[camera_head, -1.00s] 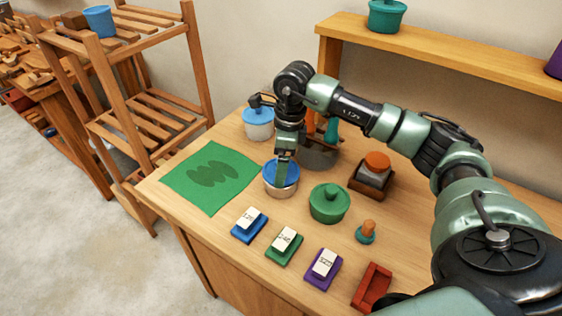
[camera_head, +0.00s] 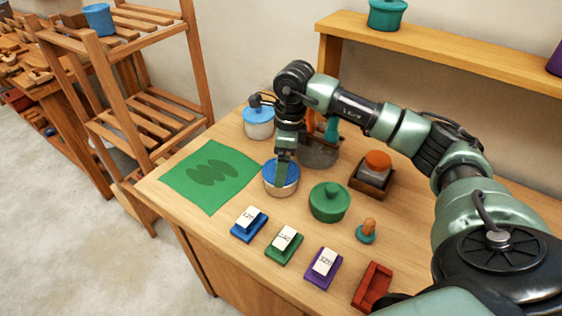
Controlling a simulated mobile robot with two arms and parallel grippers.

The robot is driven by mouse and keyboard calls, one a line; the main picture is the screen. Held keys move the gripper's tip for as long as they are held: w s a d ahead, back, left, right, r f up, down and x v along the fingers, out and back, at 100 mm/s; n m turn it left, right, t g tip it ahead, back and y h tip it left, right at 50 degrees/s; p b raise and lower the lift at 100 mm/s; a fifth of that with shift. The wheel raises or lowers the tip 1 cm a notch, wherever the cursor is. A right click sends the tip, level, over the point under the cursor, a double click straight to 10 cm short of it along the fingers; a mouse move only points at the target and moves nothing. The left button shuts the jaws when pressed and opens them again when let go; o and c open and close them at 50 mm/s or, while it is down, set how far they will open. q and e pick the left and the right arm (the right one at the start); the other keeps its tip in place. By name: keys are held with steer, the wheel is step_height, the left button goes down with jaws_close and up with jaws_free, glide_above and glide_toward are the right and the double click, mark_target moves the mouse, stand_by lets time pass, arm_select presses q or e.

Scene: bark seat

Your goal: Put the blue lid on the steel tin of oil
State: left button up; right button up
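The steel tin (camera_head: 281,190) stands on the workbench, right of the green mat. The blue lid (camera_head: 271,172) lies over the tin's mouth and looks about level; whether it is fully seated cannot be told. My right gripper (camera_head: 283,176) reaches down from above, with its fingers at the lid's middle. The fingers overlap in this view and hide part of the lid, so their opening and grip do not show. My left gripper is out of view.
A green lidded pot (camera_head: 329,203) stands close to the right, and a blue-topped jar (camera_head: 258,124) behind. The green mat (camera_head: 210,177) lies flat at left.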

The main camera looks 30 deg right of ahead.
steer(key=shift+f, duration=0.45)
steer(key=o, duration=1.1)
steer(key=shift+r, duration=0.15)
steer(key=shift+r+p, duration=1.95)
steer(key=shift+r, duration=1.5)
